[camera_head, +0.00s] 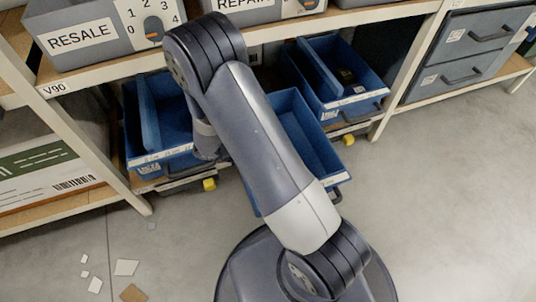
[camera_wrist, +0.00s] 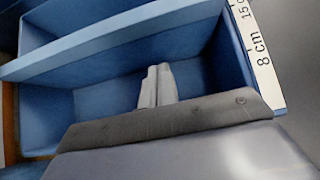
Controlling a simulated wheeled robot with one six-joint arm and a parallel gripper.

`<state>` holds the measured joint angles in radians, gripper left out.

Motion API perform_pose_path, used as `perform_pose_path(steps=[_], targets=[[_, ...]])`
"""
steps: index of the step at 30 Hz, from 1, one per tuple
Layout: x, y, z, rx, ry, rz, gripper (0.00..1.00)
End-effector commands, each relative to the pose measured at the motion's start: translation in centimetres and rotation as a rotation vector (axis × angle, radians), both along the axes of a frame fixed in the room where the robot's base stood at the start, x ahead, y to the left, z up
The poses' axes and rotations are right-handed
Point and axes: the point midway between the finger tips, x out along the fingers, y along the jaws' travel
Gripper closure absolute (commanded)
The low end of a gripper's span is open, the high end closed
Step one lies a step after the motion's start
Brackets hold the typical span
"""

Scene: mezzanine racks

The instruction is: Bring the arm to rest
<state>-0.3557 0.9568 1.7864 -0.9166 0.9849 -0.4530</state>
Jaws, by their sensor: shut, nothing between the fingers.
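My arm reaches from my base up toward the rack in the head view and bends down in front of the blue drawers. My gripper (camera_wrist: 157,86) shows in the wrist view with its two grey fingers together and nothing between them. It is over or inside a blue drawer (camera_wrist: 120,62) with a divider; the exact height is hard to tell. In the head view the gripper is hidden behind my arm.
Blue drawers stand at the left (camera_head: 133,128), middle (camera_head: 316,150) and right (camera_head: 327,84), the middle one pulled out. Grey drawers (camera_head: 465,57) are at right. Paper scraps (camera_head: 126,267) lie on the floor.

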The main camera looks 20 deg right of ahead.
Motion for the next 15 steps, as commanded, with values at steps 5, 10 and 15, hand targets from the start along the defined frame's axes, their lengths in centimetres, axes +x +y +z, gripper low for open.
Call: perform_pose_path(steps=[5,10,15], targets=[[0.2,3.2,3.7,0.003,-0.006,0.006,1.0],[0.2,5.2,5.6,0.002,-0.004,0.003,1.0],[0.1,6.1,6.4,0.001,-0.003,0.001,1.0]])
